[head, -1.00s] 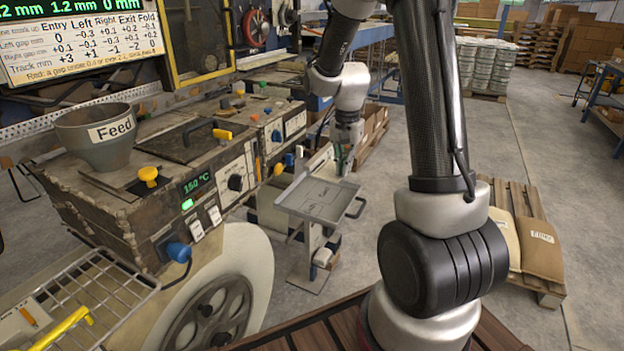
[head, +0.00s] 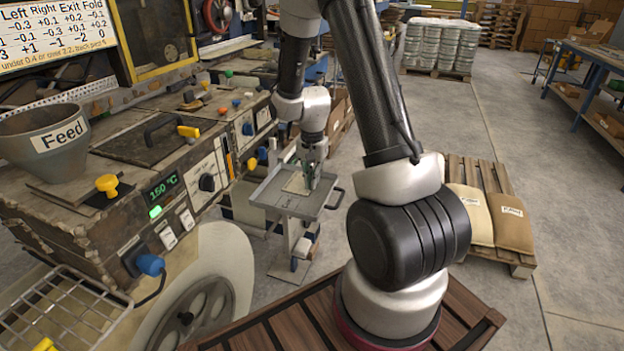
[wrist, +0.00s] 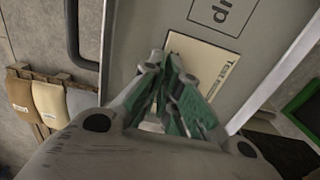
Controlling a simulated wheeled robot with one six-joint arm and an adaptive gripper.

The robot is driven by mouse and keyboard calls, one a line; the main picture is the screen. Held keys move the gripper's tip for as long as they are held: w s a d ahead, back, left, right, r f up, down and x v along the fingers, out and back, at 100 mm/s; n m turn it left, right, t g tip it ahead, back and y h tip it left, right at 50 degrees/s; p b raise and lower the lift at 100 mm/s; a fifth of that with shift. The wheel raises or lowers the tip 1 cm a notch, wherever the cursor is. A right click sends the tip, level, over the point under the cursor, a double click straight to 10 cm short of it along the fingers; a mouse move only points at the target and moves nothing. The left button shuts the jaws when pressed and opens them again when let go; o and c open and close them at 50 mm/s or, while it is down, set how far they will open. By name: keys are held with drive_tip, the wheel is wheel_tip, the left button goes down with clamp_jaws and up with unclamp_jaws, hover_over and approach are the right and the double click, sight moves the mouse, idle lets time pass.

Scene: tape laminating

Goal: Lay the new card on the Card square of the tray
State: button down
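The tray (head: 262,191) is a shallow grey metal tray with raised rims and a side handle, standing on a post. The new card (head: 297,184) is cream coloured and shows over the tray floor. In the wrist view the card (wrist: 203,62) bears small printed text, partly hidden by my fingers. My gripper (head: 311,183) points down over the tray. Its green-padded fingers (wrist: 166,66) are close together at the card, apparently pinching it. Whether the card touches the floor is unclear.
The laminating machine (head: 150,165) with its Feed hopper (head: 47,140) stands left of the tray. A pallet with sacks (head: 497,215) lies to the right. Open grey floor (head: 400,110) lies beyond. In the wrist view the tray handle (wrist: 74,35) is at the left.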

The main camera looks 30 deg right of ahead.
drive_tip(key=shift+f, duration=0.1)
drive_tip(key=c, duration=1.6)
unclamp_jaws()
drive_tip(key=shift+c, duration=0.2)
wheel_tip(320, 180, up, 12)
drive_tip(key=s+a+r+n+t, duration=0.2)
drive_tip(key=s+a+r+n, duration=0.15)
drive_tip(key=s+r, duration=0.7)
drive_tip(key=s+r+n+t, duration=0.1)
drive_tip(key=s+r+n, duration=0.2)
drive_tip(key=s, duration=0.3)
drive_tip(key=s+a+r+n+t, duration=0.1)
drive_tip(key=s+r+n, duration=0.2)
drive_tip(key=s, duration=0.4)
drive_tip(key=shift+s+a+r+n, duration=0.15)
drive_tip(key=shift+a+r+n, duration=0.15)
drive_tip(key=shift+n, duration=0.15)
